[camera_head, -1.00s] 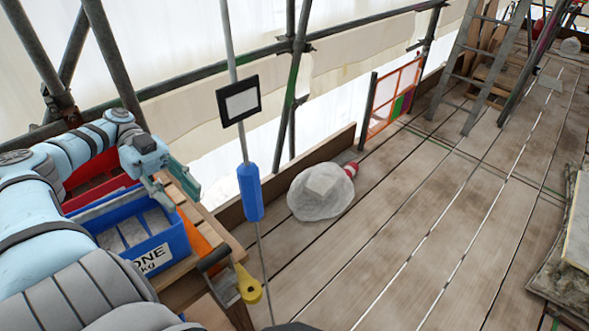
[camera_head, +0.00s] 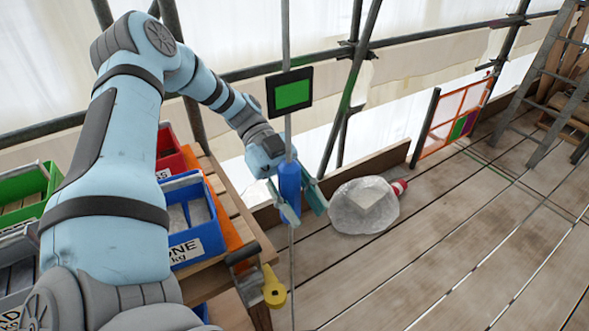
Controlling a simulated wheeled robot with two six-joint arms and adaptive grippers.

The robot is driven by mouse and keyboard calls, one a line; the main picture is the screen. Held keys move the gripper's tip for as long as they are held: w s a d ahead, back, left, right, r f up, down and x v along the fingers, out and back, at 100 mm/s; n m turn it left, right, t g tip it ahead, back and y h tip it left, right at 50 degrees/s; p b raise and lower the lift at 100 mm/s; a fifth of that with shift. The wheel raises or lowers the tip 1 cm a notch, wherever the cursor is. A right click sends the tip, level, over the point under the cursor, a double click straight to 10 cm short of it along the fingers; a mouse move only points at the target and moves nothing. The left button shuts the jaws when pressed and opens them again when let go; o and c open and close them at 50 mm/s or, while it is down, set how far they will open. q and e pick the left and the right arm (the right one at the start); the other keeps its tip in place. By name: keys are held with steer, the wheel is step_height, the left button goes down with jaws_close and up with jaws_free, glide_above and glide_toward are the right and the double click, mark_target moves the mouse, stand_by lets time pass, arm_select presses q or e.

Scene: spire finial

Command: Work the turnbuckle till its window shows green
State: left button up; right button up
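The turnbuckle is a blue sleeve (camera_head: 290,182) on a thin upright grey rod. Above it on the rod sits a black-framed window (camera_head: 290,93), and its face is green. My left gripper (camera_head: 301,214) is at the blue sleeve, with one teal finger to each side of its lower part. The fingers stand spread; whether they touch the sleeve I cannot tell. My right gripper is not in view.
A bench at left holds a blue bin (camera_head: 192,222), a red bin (camera_head: 168,152) and a green bin (camera_head: 30,187). A yellow-handled tool (camera_head: 273,288) is at its edge. A pale wrapped mound (camera_head: 363,206) lies on the plank floor, which is open at right.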

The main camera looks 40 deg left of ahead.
arm_select(q)
steer(key=shift+s+d+f, duration=0.1)
steer(key=shift+s+f, duration=0.05)
steer(key=shift+a, duration=0.25)
steer(key=shift+a+f, duration=0.15)
steer(key=shift+a, duration=0.2)
steer(key=shift+d, duration=0.4)
jaws_close()
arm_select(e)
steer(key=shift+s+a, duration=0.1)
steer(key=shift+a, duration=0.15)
arm_select(q)
steer(key=shift+w+r, duration=0.2)
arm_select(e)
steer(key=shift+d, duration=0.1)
arm_select(q)
steer(key=shift+n+t, duration=0.3)
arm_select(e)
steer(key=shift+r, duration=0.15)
